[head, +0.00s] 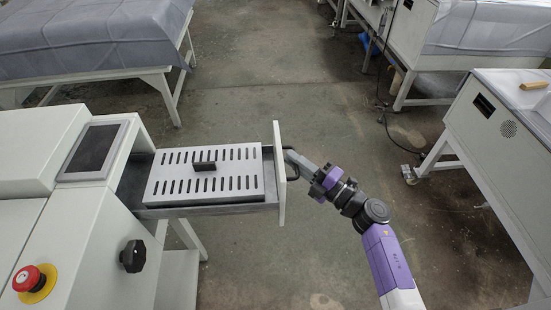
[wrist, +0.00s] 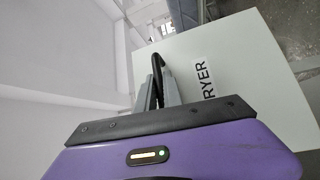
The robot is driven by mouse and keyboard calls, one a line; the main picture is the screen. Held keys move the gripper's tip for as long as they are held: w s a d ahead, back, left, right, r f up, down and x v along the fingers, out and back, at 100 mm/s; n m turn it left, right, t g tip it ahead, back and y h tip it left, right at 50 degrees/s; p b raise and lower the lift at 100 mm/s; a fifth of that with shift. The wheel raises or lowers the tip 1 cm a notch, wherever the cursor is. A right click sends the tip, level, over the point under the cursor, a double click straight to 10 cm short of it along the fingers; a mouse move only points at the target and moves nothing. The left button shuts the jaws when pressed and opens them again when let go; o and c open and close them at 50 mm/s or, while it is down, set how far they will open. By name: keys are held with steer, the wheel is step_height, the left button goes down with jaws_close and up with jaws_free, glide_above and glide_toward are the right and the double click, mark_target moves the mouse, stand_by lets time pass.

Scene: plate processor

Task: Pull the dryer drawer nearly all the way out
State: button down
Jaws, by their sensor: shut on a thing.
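The dryer drawer (head: 279,190) is pulled well out of the white machine, to the right. Inside it lies a slotted light-grey plate (head: 230,192) with a black handle (head: 204,166) on top. The drawer's black front handle (head: 293,165) is on its right face. My gripper (head: 293,157) reaches in from the right and is shut on this handle. In the wrist view the gripper fingers (wrist: 158,88) close around the black handle (wrist: 157,65). The white drawer front (wrist: 232,65) carries lettering that reads "RYER", with its start hidden.
The machine (head: 100,230) has a dark screen (head: 92,151), a black knob (head: 132,256) and a red emergency button (head: 28,279). A white bench (head: 490,150) stands at the right. A covered table (head: 90,35) stands at the back left. The floor between them is open.

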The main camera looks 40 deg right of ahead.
steer(key=shift+s+d+f, duration=0.1)
steer(key=shift+s+d, duration=0.7)
steer(key=shift+d, duration=0.25)
steer(key=shift+s+d, duration=0.75)
steer(key=shift+d, duration=0.3)
steer(key=c, duration=1.5)
jaws_free()
steer(key=s+d+b, duration=0.1)
steer(key=s, duration=0.6)
steer(key=shift+s+f+b, duration=0.35)
steer(key=shift+f, duration=0.1)
steer(key=shift+d, duration=0.15)
